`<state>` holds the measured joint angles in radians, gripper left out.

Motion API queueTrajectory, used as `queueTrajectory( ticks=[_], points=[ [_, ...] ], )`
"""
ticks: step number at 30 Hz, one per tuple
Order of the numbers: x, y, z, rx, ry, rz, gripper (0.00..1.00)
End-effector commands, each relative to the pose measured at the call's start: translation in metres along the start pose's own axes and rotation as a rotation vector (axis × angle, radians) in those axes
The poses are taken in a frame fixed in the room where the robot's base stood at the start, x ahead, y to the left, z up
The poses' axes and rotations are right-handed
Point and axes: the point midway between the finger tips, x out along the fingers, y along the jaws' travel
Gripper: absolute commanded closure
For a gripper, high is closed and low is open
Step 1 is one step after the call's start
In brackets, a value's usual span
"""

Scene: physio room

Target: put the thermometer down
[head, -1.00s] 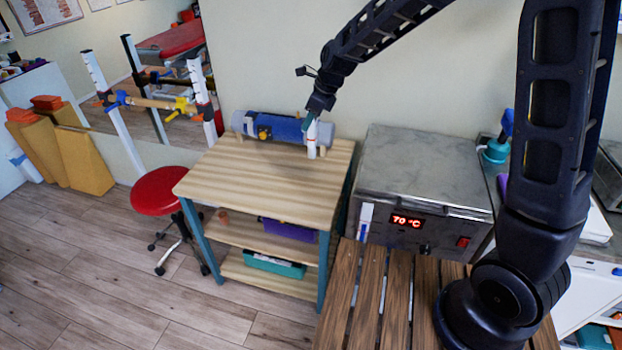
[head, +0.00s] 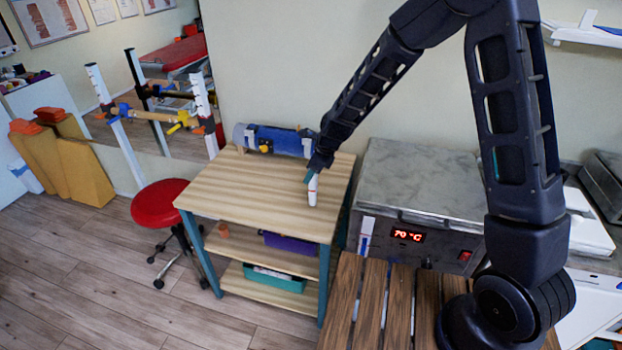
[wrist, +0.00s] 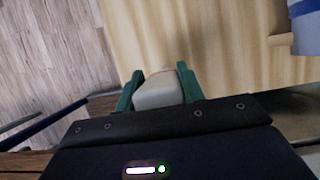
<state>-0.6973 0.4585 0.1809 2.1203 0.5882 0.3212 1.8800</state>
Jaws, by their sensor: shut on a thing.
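The thermometer (head: 312,191) is a white stick with a thin reddish band. It stands upright below my gripper (head: 311,176), over the right part of the wooden table top (head: 250,185). My gripper is shut on it near its upper end. In the wrist view the green fingertips (wrist: 158,88) sit on both sides of the thermometer's pale end (wrist: 160,92). I cannot tell whether its lower end touches the table.
A blue roll-shaped device (head: 278,139) lies at the table's back edge. A metal heater box (head: 420,185) reading 70 °C stands to the right, behind a slatted wooden surface (head: 370,300). A red stool (head: 160,203) is at the left. The table's middle and left are clear.

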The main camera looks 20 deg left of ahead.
Motion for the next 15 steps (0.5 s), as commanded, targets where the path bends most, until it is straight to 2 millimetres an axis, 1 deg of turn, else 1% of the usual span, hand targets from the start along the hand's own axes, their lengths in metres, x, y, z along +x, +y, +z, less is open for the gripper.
queueTrajectory(
  ticks=[1,3,5,15],
  points=[
    [0.007,-0.001,-0.004,0.002,0.002,0.002,0.99],
    [0.015,-0.001,-0.007,0.003,0.002,0.002,0.99],
    [0.019,0.0,-0.009,0.002,0.001,0.001,0.99],
    [0.022,0.0,-0.009,0.001,0.0,0.0,0.99]
  ],
)
